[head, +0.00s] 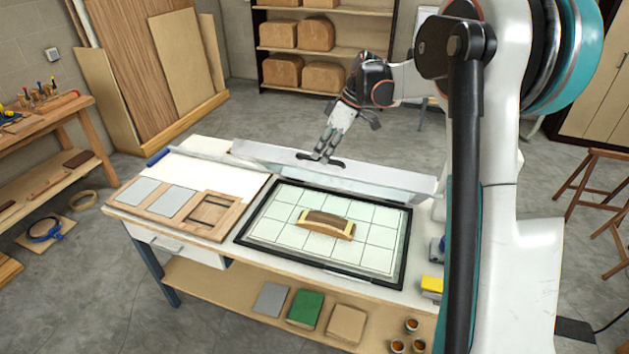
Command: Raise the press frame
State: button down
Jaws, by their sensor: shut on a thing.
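The press frame (390,182) is a long pale panel standing up along the back edge of the black-bordered press bed (240,238), tilted up from it. A dark handle (304,156) sits on its upper edge. My gripper (322,158) is shut on this handle, with the fingers pointing down; the exact contact is small in view. On the bed's white gridded surface lies a curved wooden piece (328,220) on a light-coloured form, clear of the frame. My arm comes in from the right, above the table.
The worktable holds a wooden board (150,213) with grey sheets and a small frame at left, and a white sheet (212,172) behind it. A yellow block (432,284) is at the right edge. Below, a shelf (222,288) holds several blocks and small cups.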

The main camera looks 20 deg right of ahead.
jog(key=w+d+r+p, duration=0.4)
jog(key=w+d+r, duration=0.2)
jog(key=w+d, duration=0.3)
jog(key=shift+w+r, duration=0.3)
jog(key=shift+w, duration=0.65)
jog(key=c, duration=1.6)
grip_release()
jog(key=shift+w+f, duration=0.15)
jog(key=shift+r, duration=0.25)
jog(key=v, duration=1.1)
jog(key=shift+d+r, duration=0.25)
jog(key=shift+r, duration=0.05)
